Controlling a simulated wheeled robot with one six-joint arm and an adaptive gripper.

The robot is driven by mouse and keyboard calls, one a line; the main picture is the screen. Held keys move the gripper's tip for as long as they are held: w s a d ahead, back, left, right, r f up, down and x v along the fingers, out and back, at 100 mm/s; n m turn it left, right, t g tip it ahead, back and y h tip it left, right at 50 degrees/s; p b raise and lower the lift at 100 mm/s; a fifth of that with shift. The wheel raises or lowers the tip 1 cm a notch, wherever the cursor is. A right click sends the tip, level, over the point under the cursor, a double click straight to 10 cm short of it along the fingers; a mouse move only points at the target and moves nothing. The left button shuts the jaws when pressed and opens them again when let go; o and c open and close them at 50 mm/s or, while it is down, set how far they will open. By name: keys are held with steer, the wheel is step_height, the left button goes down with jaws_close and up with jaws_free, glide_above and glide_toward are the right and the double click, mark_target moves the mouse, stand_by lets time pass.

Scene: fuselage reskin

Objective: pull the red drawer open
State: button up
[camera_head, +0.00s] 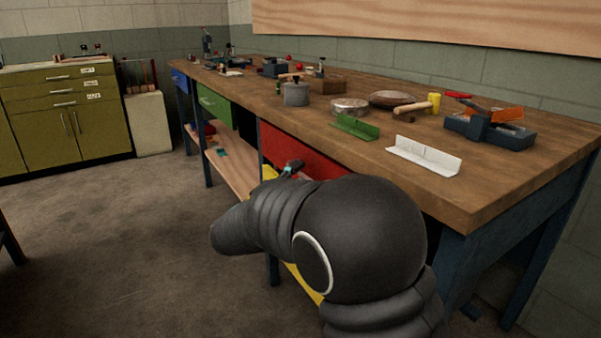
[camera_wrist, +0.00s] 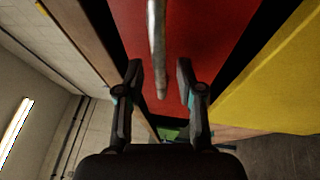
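The red drawer (camera_head: 297,147) is set under the front edge of the workbench, its lower part hidden behind my arm in the head view. Its front looks flush with the bench. In the wrist view the red drawer front (camera_wrist: 212,30) fills the upper middle. Its metal bar handle (camera_wrist: 157,45) runs down from the top edge of the picture. My gripper (camera_wrist: 160,70) is open, with one finger on each side of the handle's lower end. I see no finger touching the bar; the depth between them is unclear. In the head view my gripper (camera_head: 291,168) is small, in front of the drawer.
A yellow panel (camera_wrist: 275,80) lies beside the red front in the wrist view. A green drawer (camera_head: 214,106) sits farther left. The floor left of the bench is clear.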

steer(key=shift+w+d+r, duration=0.1)
steer(key=shift+w+d, duration=0.3)
steer(key=shift+w, duration=0.2)
jaws_close()
steer(key=shift+s, duration=0.1)
